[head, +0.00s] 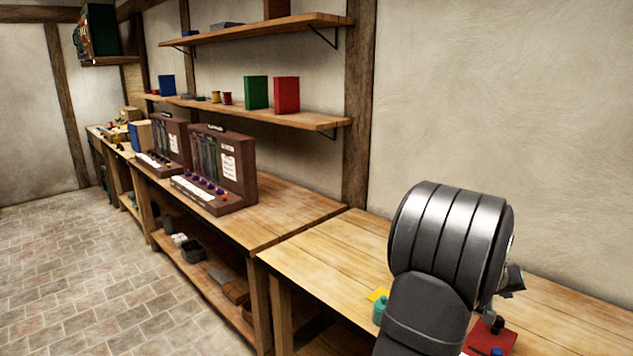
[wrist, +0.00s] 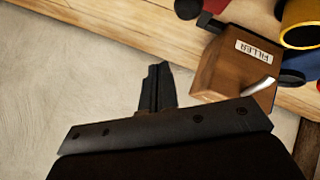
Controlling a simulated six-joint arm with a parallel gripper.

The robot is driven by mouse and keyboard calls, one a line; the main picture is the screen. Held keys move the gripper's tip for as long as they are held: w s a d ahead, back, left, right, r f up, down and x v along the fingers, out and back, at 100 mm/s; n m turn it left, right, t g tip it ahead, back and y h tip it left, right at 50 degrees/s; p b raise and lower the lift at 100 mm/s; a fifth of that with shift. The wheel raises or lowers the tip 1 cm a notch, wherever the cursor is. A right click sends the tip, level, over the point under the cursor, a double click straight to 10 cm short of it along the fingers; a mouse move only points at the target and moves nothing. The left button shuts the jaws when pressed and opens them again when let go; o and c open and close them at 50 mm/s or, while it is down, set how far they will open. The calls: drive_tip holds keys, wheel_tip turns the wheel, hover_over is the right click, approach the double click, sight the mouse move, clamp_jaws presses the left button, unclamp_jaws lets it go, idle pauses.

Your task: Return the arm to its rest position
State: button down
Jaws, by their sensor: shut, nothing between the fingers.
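My gripper (wrist: 157,88) shows in the wrist view as dark fingers closed together, with nothing between them. It is in front of a pale plaster wall surface, to the left of a wooden box labelled FILLER (wrist: 232,62) in that view. I cannot tell how far the fingers are from the box. In the head view my arm (head: 449,245) rises over the near workbench (head: 335,258), and its large grey joint hides part of the bench. I cannot make out the fingers there.
A red item (head: 490,338) and a small green bottle (head: 380,310) are on the bench close to my arm. A yellow and black cup (wrist: 301,22) is near the box. Two panelled cases (head: 222,165) stand farther left. Shelves (head: 270,115) hang above; the brick floor (head: 90,270) is clear.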

wheel_tip(320, 180, down, 2)
drive_tip(key=shift+f, duration=0.2)
wheel_tip(320, 180, up, 8)
drive_tip(key=m, duration=0.3)
drive_tip(key=shift+s+a+g, duration=0.2)
drive_tip(key=shift+g, duration=0.1)
drive_tip(key=c, duration=2.2)
unclamp_jaws()
